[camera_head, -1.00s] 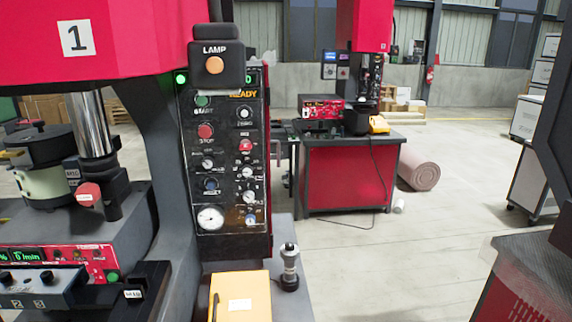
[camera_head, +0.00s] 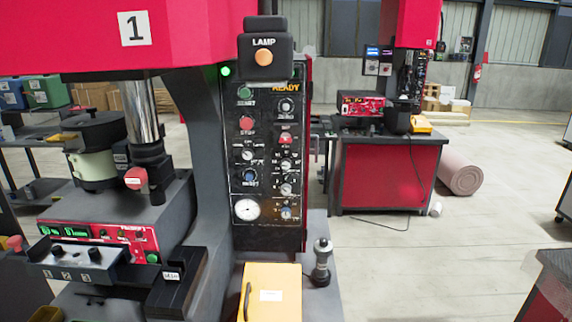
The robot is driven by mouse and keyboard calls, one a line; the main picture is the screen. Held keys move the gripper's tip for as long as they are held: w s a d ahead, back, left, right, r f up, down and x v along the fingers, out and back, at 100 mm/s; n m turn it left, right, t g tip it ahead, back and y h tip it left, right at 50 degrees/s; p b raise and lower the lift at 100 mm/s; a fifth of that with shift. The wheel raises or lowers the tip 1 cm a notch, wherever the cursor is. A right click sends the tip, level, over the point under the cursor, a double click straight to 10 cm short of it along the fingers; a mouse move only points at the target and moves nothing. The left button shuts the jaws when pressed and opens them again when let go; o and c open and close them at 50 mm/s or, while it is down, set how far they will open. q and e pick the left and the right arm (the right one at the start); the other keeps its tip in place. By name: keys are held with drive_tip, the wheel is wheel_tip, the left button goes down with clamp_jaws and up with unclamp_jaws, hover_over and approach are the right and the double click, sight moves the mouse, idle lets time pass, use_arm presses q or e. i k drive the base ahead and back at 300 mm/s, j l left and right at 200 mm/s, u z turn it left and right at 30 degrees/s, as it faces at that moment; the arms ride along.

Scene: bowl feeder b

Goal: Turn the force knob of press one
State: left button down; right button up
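Press one is a large red and dark grey machine (camera_head: 195,42) with a white "1" plate on its head, in the left half of the view. Its black control panel (camera_head: 262,218) faces me near the picture's middle. The panel bears a green start button (camera_head: 245,92), a red stop button (camera_head: 246,122), several small knobs in two columns and a round white gauge (camera_head: 247,209). The knob labels are too small to read, so I cannot tell which is the force knob. A lamp box (camera_head: 264,42) with an orange button covers the panel's top. Neither of my grippers shows.
A yellow box (camera_head: 270,292) and a small upright black and silver device (camera_head: 321,262) are below the panel. A feeder unit (camera_head: 95,232) is at the left.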

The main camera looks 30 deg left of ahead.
sight(285, 163)
drive_tip(key=u, duration=2.4)
drive_tip(key=i+j, duration=0.4)
drive_tip(key=j, duration=0.2)
drive_tip(key=i+j+u, duration=0.1)
drive_tip(key=i+j, duration=0.25)
drive_tip(key=j, duration=0.2)
drive_tip(key=i+j, duration=0.4)
drive_tip(key=j, duration=0.15)
drive_tip(key=i+j, duration=0.4)
drive_tip(key=j, duration=0.15)
drive_tip(key=k+l+z, duration=0.1)
drive_tip(key=z, duration=1.9)
drive_tip(key=i+l+z, duration=0.2)
drive_tip(key=l+z, duration=0.25)
